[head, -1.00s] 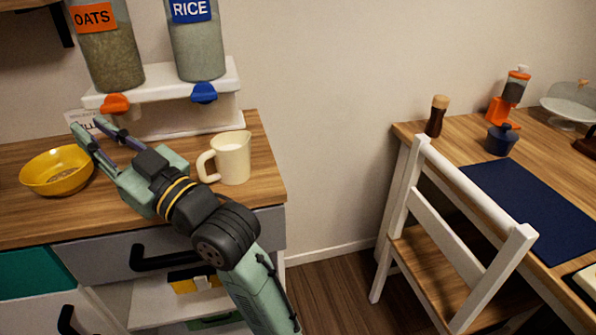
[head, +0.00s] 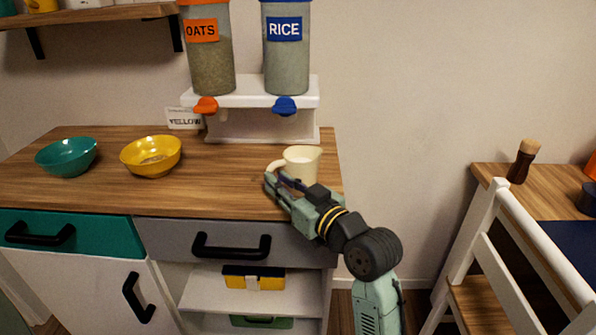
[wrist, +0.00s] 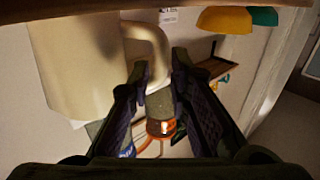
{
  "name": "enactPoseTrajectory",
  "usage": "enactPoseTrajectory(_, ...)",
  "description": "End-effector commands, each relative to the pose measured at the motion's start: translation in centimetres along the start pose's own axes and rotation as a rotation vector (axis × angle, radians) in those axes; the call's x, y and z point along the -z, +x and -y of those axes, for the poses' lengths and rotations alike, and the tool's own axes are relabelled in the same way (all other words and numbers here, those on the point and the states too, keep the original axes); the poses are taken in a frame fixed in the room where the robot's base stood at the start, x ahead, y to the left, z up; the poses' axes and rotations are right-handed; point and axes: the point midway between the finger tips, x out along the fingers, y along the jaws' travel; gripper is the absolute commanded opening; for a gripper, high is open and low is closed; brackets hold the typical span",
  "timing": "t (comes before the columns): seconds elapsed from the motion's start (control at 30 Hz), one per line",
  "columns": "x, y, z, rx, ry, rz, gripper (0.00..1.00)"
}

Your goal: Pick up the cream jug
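The cream jug (head: 304,160) stands upright near the right end of the wooden counter, its handle facing left in the head view. In the wrist view the jug's pale body (wrist: 75,65) fills the upper left, and its curved handle (wrist: 153,42) reaches to between the fingertips. My gripper (head: 279,182) is in front of the jug at its handle side. In the wrist view my gripper (wrist: 160,72) is open, one finger on each side of the handle's near part. I cannot tell whether either finger touches it.
A yellow bowl (head: 150,158) and a green bowl (head: 67,158) stand left on the counter (head: 215,185). A white stand (head: 250,92) with oats and rice dispensers is behind the jug. A grey drawer (head: 168,238) is below. A white chair (head: 478,240) stands to the right.

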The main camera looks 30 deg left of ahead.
Motion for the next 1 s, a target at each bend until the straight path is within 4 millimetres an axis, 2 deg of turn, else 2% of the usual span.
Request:
enactPoseTrajectory(0.03, 0.6, 0.9, 0.1, 0.004, 0.001, 0.003, 0.18)
enactPoseTrajectory(0.13, 0.6, 2.4, 0.2, 0.004, 0.001, 0.003, 0.18)
enactPoseTrajectory(0.3, 0.4, 3.8, 0.1, 0.001, 0.0, 0.0, 0.18)
enactPoseTrajectory(0.53, 0.3, 3.8, 0.1, 0.0, 0.0, -0.001, 0.17)
enactPoseTrajectory(0.8, 0.3, 3.8, 0.1, 0.0, 0.0, -0.001, 0.0)
enactPoseTrajectory(1.0, 0.3, 3.8, 0.1, 0.0, 0.001, -0.001, 0.0)
